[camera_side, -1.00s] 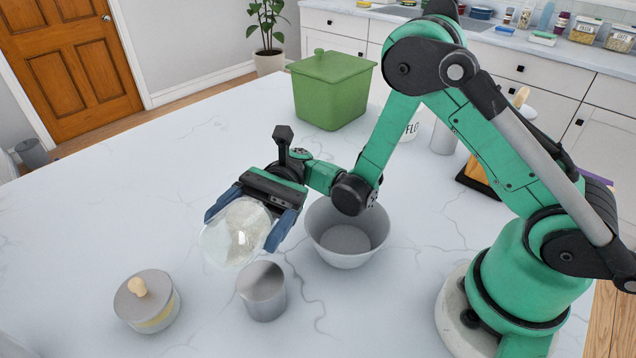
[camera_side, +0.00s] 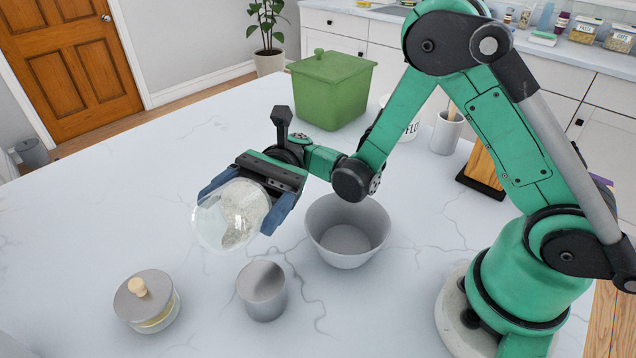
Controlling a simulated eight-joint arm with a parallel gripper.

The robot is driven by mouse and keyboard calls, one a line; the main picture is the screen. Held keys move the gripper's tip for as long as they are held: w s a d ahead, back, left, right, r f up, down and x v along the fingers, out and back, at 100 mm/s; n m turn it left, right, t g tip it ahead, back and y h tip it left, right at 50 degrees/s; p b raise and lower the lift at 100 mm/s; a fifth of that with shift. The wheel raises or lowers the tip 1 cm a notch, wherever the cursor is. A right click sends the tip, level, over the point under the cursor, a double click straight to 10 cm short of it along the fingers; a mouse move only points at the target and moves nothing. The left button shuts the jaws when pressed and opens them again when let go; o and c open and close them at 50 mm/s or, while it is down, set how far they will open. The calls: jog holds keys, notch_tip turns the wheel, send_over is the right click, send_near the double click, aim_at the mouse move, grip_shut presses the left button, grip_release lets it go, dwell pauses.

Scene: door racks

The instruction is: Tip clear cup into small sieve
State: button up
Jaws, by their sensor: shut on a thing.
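My gripper (camera_side: 243,206) is shut on a clear cup (camera_side: 212,222), one blue finger on each side of it. The cup is held above the counter and tilted, with pale whitish contents inside. A small grey metal cup-shaped vessel (camera_side: 263,302), perhaps the small sieve, stands upright on the counter below and slightly right of the clear cup. I cannot make out any mesh. The clear cup is apart from it.
A larger grey bowl (camera_side: 374,243) stands right of the small vessel. A lidded jar (camera_side: 146,309) stands to the left. A green lidded box (camera_side: 330,95) and a white utensil pot (camera_side: 446,134) are farther back. The counter's left side (camera_side: 90,220) is clear.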

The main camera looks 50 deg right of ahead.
jog(key=shift+f, duration=0.1)
dwell(0.3)
notch_tip(320, 180, down, 2)
jog(key=shift+f, duration=0.2)
jog(key=shift+r, duration=0.1)
dwell(0.4)
jog(key=shift+r, duration=1.2)
jog(key=shift+f, duration=1.3)
jog(key=shift+r, duration=1.3)
